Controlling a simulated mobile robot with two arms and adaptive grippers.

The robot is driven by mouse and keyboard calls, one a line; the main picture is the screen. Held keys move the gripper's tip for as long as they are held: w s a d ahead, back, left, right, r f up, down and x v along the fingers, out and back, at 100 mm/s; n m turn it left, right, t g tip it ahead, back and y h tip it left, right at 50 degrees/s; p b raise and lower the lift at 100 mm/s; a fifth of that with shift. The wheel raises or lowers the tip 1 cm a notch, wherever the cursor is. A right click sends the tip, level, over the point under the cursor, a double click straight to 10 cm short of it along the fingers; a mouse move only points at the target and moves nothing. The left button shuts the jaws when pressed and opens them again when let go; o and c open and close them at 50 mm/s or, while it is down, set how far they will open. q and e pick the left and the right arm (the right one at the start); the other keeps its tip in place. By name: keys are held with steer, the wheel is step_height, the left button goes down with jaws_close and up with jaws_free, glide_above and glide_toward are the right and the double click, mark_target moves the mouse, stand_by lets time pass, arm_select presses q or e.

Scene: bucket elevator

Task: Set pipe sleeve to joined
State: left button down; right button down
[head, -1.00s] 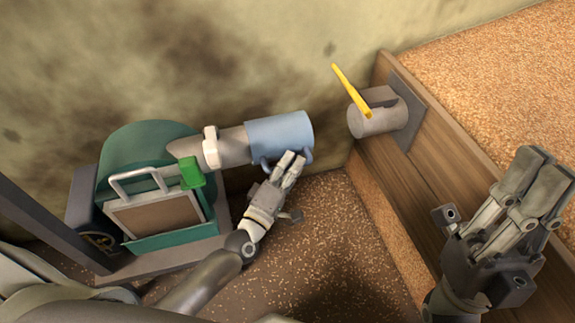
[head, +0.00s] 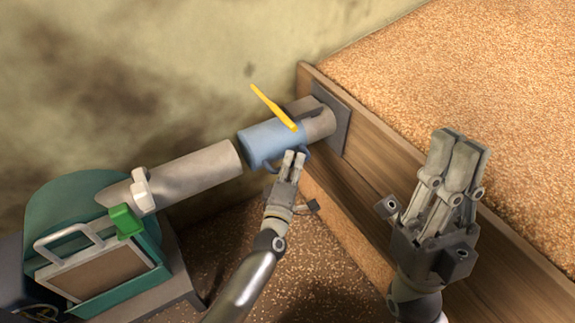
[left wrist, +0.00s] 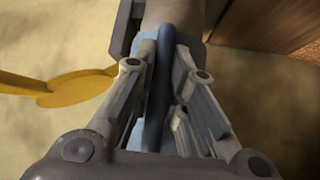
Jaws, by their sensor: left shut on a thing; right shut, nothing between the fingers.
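The blue pipe sleeve (head: 268,144) sits in the head view at the end of the grey stub pipe (head: 319,123) on the wooden wall, reaching onto that stub. Its left end is apart from the grey machine pipe (head: 195,172), with a small gap between them. My left gripper (head: 294,156) is shut on the sleeve's handle; the left wrist view shows the blue handle (left wrist: 158,85) between the fingers. A yellow lever (head: 273,107) stands beside the sleeve and stub. My right gripper (head: 458,150) is shut and empty, at the right over the wooden wall.
The green machine (head: 75,195) with a green clip (head: 126,221) stands at lower left. A wooden wall (head: 350,155) borders a bin of grain (head: 490,75) at right. Loose grain covers the floor (head: 215,240) below the pipes.

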arm_select(q)
steer(key=shift+d+r, duration=0.1)
steer(key=shift+d, duration=0.1)
steer(key=c, duration=1.8)
jaws_free()
steer(key=shift+w, duration=0.1)
steer(key=o, duration=0.3)
steer(key=shift+d, duration=0.15)
steer(key=shift+o, duration=0.2)
steer(key=shift+s+a+f, duration=0.25)
steer(key=shift+s, duration=0.25)
steer(key=v, duration=1.1)
